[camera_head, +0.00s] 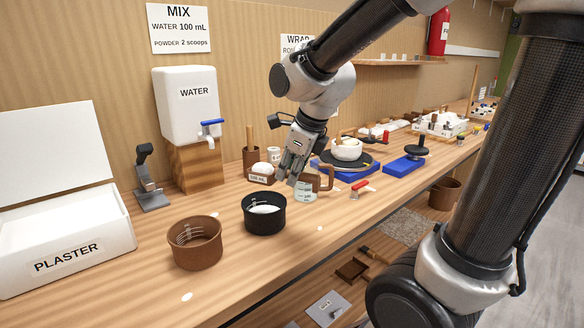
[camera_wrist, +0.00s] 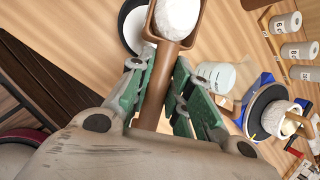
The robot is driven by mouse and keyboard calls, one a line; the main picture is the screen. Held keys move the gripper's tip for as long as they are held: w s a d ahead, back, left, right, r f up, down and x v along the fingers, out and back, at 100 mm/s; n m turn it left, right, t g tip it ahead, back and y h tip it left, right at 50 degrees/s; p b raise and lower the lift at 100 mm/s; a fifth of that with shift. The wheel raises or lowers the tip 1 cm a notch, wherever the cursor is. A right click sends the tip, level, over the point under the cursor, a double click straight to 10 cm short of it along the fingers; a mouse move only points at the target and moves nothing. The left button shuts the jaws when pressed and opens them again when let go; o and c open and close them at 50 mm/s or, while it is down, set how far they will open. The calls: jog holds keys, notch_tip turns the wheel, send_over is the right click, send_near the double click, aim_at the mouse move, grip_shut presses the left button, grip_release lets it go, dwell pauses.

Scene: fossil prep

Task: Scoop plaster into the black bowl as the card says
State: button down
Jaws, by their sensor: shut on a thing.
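My gripper (camera_head: 288,174) is shut on the brown handle of a scoop (camera_wrist: 158,85). The scoop's pan holds a rounded white heap of plaster (camera_wrist: 178,16); in the head view the heap (camera_head: 262,168) shows up and behind the black bowl. The black bowl (camera_head: 264,225) stands on the bench with white contents inside; it is partly hidden behind the scoop in the wrist view (camera_wrist: 126,40). The white PLASTER box (camera_head: 68,250) is at the left with its lid raised. The card (camera_head: 179,28) on the wall reads MIX, water 100 mL, powder 2 scoops.
A brown bowl (camera_head: 195,250) stands left of the black bowl. A pale jug (camera_head: 305,189) stands right of it, close to my gripper. The WATER dispenser (camera_head: 187,105) is behind. A turntable with a white pot (camera_head: 347,150) is further right. White spots mark the front bench.

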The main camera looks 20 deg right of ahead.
jog(key=shift+f, duration=0.55)
jog(key=shift+w+d+g+y, duration=0.15)
jog(key=shift+d+g+y, duration=0.05)
jog(key=shift+g+y, duration=0.1)
jog(key=shift+w+d+f+m+g+y, duration=0.1)
jog(key=shift+w+f+m+g+y, duration=0.05)
jog(key=shift+m+g+y, duration=0.2)
jog(key=f+m+g+y, duration=0.1)
jog(key=g+y, duration=0.2)
jog(key=w+m+g+y, duration=0.1)
jog(key=g+y, duration=0.1)
jog(key=y, duration=0.2)
jog(key=d+f+m+g+y, duration=0.1)
jog(key=g+y, duration=0.2)
jog(key=y, duration=0.1)
jog(key=shift+w+d+f+g, duration=0.1)
jog(key=shift+w+f+g, duration=0.05)
jog(key=shift+f+g, duration=0.2)
